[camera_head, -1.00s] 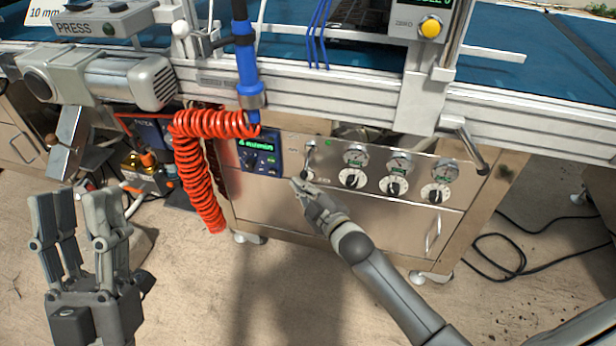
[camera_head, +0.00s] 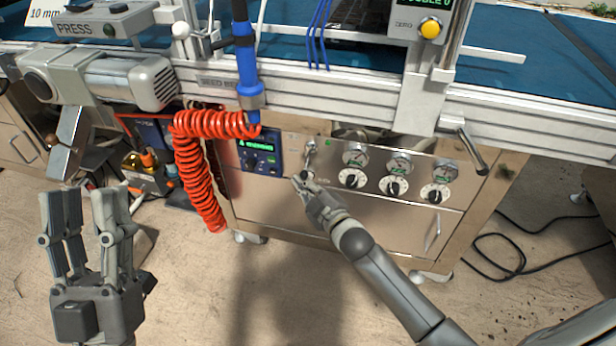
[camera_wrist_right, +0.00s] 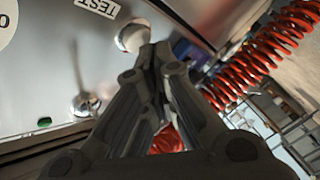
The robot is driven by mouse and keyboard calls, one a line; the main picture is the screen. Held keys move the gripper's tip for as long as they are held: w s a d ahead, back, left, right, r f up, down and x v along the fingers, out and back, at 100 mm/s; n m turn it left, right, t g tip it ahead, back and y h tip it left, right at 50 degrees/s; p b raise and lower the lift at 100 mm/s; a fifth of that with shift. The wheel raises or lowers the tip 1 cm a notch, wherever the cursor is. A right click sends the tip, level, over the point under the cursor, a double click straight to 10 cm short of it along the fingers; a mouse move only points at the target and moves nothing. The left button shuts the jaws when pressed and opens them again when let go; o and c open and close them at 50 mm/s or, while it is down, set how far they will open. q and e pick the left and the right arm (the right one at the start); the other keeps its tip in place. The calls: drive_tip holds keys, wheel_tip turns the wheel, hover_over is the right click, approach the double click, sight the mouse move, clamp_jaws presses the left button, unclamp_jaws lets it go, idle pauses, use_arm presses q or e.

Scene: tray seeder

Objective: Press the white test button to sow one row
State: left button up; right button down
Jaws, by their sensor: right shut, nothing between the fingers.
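The test button is a round pale cap (camera_wrist_right: 131,37) beside the TEST label (camera_wrist_right: 97,6) on the steel panel in the right wrist view. My right gripper (camera_wrist_right: 156,52) is shut and empty. Its fingertips are at the cap's lower right edge there; I cannot tell whether they touch it. In the head view my right gripper (camera_head: 296,181) is at the steel cabinet front, just below right of the blue controller, and I cannot make out the button there. My left gripper (camera_head: 88,200) is open and empty over the floor at the left.
The blue controller (camera_head: 258,147) has a lit green display. Several gauges and black-pointer knobs (camera_head: 351,179) sit to the right on the panel. A red coiled hose (camera_head: 195,170) hangs to the left. A metal lever (camera_head: 470,150) projects at the right.

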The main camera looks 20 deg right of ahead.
drive_tip(key=shift+w+d, duration=0.3)
drive_tip(key=shift+w, duration=0.1)
idle(0.6)
use_arm(q)
drive_tip(key=shift+w+d+f+g+y+p, duration=0.15)
drive_tip(key=shift+w+f+g+y+p, duration=0.15)
drive_tip(key=shift+w+f+g, duration=0.5)
drive_tip(key=shift+w+d+f+g+y+p, duration=0.1)
drive_tip(key=shift+w+f+g+y+p, duration=0.2)
drive_tip(key=shift+w+f+g, duration=0.45)
use_arm(e)
drive_tip(key=shift+s+a, duration=0.5)
drive_tip(key=shift+s, duration=0.25)
use_arm(q)
drive_tip(key=shift+w+f, duration=0.1)
drive_tip(key=shift+f, duration=0.05)
use_arm(e)
drive_tip(key=shift+s, duration=0.1)
